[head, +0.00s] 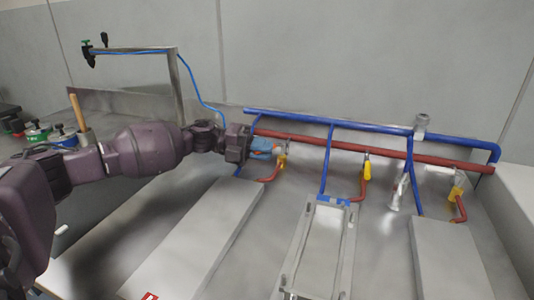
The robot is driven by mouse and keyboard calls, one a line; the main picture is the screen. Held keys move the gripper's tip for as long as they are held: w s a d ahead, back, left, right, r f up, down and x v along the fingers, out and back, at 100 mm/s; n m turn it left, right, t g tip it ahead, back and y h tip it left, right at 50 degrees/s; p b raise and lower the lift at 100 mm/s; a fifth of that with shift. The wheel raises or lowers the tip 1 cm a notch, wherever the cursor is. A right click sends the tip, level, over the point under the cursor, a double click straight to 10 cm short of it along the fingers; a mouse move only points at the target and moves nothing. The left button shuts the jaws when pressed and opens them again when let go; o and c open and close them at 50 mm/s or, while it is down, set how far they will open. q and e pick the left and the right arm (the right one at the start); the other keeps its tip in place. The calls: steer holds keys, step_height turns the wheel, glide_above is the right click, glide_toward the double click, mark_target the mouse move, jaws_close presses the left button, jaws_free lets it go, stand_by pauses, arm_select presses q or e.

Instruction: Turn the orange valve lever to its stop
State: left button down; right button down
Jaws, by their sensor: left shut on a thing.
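My left arm reaches across from the left. Its gripper (270,148) has light blue fingers and is shut at the leftmost valve on the pipe rack. An orange-yellow valve part (282,162) shows just beyond and below the fingertips, above a short red pipe elbow. The fingers hide most of the lever there, so its exact angle cannot be told. Similar yellow-orange parts show at the middle valve (367,169) and the right valve (456,194). My right gripper is not in view.
Blue pipe (340,121) and red pipe (390,154) run along the back wall. A metal frame (325,240) stands between two grey panels (195,240) and (448,262). A post with a blue hose (205,98) stands behind my left arm. Cans (38,132) sit at the far left.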

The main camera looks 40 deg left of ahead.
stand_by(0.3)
arm_select(q)
steer(key=c, duration=1.1)
jaws_free()
steer(key=shift+a, duration=0.1)
steer(key=p+v, duration=0.1)
steer(key=v, duration=0.8)
steer(key=shift+a+r+p, duration=0.1)
steer(key=shift+a+p, duration=0.2)
steer(key=shift+s+a, duration=0.3)
steer(key=shift+a, duration=0.2)
